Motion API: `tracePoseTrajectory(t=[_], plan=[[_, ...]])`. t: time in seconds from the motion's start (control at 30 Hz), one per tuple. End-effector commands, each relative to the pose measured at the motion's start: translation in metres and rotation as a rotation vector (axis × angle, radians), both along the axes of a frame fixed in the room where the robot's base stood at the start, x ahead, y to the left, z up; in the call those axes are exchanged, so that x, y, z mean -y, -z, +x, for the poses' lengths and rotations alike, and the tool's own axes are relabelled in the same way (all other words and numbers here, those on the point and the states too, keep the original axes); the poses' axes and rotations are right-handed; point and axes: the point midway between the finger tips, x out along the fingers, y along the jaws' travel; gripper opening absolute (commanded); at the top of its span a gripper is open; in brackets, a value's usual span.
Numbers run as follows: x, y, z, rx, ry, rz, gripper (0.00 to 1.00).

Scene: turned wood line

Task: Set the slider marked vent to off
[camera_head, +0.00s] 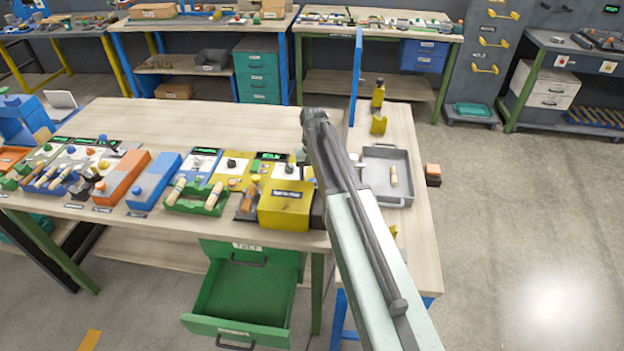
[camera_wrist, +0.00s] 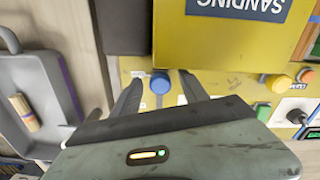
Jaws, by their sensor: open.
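My gripper (camera_wrist: 160,84) is open in the wrist view, with its fingers on either side of a round blue knob (camera_wrist: 160,83) on a yellow panel (camera_wrist: 215,84). I cannot tell whether the fingers touch it. No "vent" marking is readable, so I cannot tell whether this knob is the slider or how it is set. A yellow box marked SANDING (camera_wrist: 220,45) adjoins the panel; the box also shows in the head view (camera_head: 285,204). In the head view my arm hides the gripper and part of the panel.
A grey tray (camera_head: 386,155) holding a wooden piece is beside my arm. A green drawer (camera_head: 240,295) stands open below the bench.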

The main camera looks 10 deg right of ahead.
Motion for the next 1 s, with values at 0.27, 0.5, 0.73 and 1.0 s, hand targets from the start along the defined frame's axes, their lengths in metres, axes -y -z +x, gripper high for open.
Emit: tracePoseTrajectory(t=[0.27,0.5,0.73,1.0], plan=[[0.0,-0.036,0.001,0.0,0.0,0.0,0.52],[0.0,-0.076,0.001,-0.001,0.0,0.0,0.52],[0.0,-0.077,0.001,-0.001,0.0,0.0,0.52],[0.003,-0.071,-0.027,-0.001,-0.005,0.0,0.52]])
